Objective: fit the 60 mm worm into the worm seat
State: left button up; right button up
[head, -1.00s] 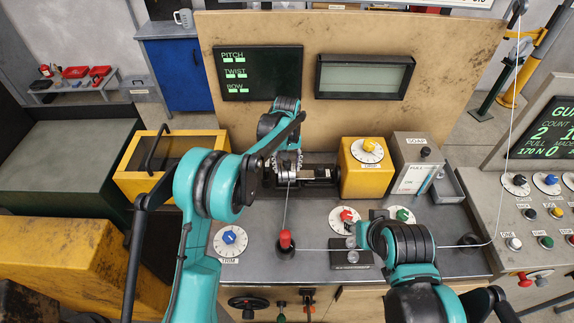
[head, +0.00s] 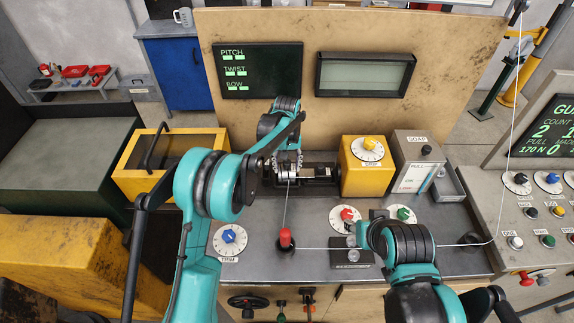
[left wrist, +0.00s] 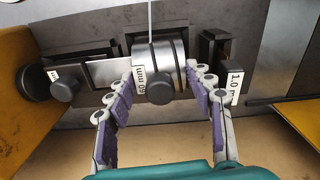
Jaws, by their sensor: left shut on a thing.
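The 60 mm worm (left wrist: 160,62) is a short silvery cylinder with a white "60 mm" label and a dark knob on its near side. My left gripper (left wrist: 162,86) is shut on it, with jointed, purple-padded fingers on both sides. In the head view, my left gripper (head: 287,168) is at the dark fixture at the back of the bench. The worm lies in line with the fixture's parts there; the seat is mostly hidden, so I cannot tell how deep it sits. My right gripper (head: 360,232) is low at the front right, mostly hidden by its arm.
A yellow box with a dial (head: 367,166) stands right of the fixture. A red-topped peg (head: 285,238) and a small dark block (head: 352,258) are in front. A thin wire runs up to the worm. A yellow bin (head: 160,165) is at left.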

pick_arm(q)
jog(key=shift+f, duration=0.1)
dwell(0.3)
jog(key=o, duration=1.6)
jog(key=shift+r+p, duration=2.15)
jog(key=shift+r, duration=1.85)
